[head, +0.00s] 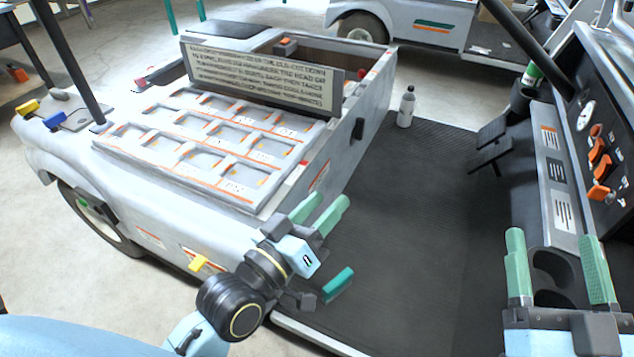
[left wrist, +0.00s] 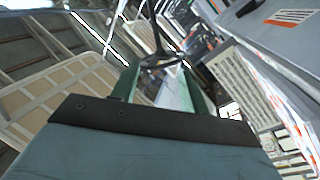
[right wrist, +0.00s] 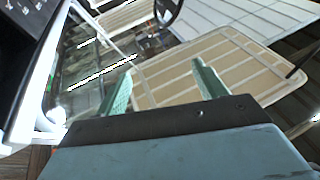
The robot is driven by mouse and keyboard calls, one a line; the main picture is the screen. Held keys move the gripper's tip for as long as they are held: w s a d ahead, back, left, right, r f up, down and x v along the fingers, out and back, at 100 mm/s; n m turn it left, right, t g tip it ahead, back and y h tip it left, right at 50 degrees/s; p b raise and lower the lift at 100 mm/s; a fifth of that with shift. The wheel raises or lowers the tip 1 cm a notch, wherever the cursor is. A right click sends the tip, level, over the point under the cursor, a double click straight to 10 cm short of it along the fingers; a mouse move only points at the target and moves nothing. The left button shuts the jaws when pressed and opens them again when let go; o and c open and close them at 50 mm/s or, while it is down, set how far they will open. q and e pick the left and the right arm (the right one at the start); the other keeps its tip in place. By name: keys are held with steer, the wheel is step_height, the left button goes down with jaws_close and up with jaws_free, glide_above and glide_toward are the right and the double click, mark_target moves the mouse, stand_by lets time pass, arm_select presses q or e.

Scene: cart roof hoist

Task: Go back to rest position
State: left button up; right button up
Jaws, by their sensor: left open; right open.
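My left gripper (head: 321,215) is open and empty. It is in the lower middle of the head view, in front of the cart's white side and above the dark floor mat. Its two green fingers also show apart in the left wrist view (left wrist: 162,88), with nothing between them. My right gripper (head: 556,262) is open and empty at the lower right of the head view, fingers pointing up, in front of the dashboard cup holders. The right wrist view shows its fingers (right wrist: 160,88) spread, with nothing between them.
The white cart body (head: 130,205) with a tray of compartments (head: 205,150) and a sign board (head: 262,76) stands at left. A bottle (head: 406,107) stands on the dark floor mat (head: 400,220). The dashboard (head: 600,150) with orange switches is close at right.

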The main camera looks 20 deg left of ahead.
arm_select(q)
steer(key=s+r+m+t+h, duration=0.1)
steer(key=s+r+m+t, duration=0.1)
steer(key=r+m, duration=0.3)
step_height(320, 180, up, 4)
steer(key=shift+s+d+f+m, duration=0.15)
steer(key=shift+s+d+m, duration=0.25)
steer(key=shift+s, duration=0.3)
